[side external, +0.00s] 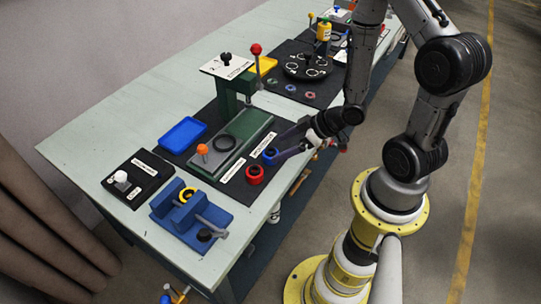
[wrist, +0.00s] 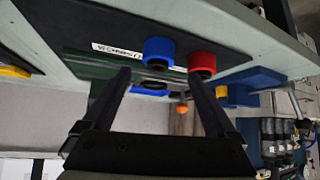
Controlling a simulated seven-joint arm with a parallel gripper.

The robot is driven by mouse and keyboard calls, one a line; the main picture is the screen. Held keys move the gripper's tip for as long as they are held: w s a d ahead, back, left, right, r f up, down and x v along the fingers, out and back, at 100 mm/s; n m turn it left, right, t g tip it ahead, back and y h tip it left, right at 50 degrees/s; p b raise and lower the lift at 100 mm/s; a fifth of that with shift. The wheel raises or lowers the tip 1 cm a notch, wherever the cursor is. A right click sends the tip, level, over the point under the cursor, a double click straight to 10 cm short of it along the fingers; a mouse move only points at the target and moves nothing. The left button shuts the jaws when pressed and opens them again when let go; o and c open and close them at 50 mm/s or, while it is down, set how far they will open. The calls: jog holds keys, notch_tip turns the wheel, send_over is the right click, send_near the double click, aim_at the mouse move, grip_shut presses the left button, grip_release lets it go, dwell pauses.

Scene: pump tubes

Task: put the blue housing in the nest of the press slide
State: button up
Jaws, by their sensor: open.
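The blue housing (side external: 270,153), a short cylinder with a dark bore, stands on the dark mat beside the green press base. It also shows in the wrist view (wrist: 157,50), beyond and between my fingertips. The grey press slide (side external: 216,160) lies on the green base, with a dark round nest (side external: 230,141) that looks empty. A dark ring, apparently the nest, shows just past the blue housing in the wrist view (wrist: 150,86). My gripper (side external: 281,147) is open and empty, close to the blue housing; contact cannot be told. Its fingers also show in the wrist view (wrist: 160,74).
A red housing (side external: 254,175) stands close beside the blue one. The slide's orange knob (side external: 202,149), the press column (side external: 226,98) and its red-knobbed lever (side external: 257,66) rise nearby. A blue tray (side external: 182,135) and blue vise (side external: 190,217) sit farther left.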

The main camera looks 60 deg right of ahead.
aim_at(271, 151)
jog(key=shift+x, duration=2.6)
jog(key=shift+d, duration=0.1)
grip_shut()
jog(key=shift+w+r, duration=0.1)
jog(key=shift+r, duration=0.35)
notch_tip(271, 151, up, 2)
jog(key=shift+r, duration=0.15)
jog(key=s+a+r, duration=0.1)
jog(key=s+r, duration=0.8)
jog(key=s, duration=0.5)
jog(key=shift+r, duration=0.4)
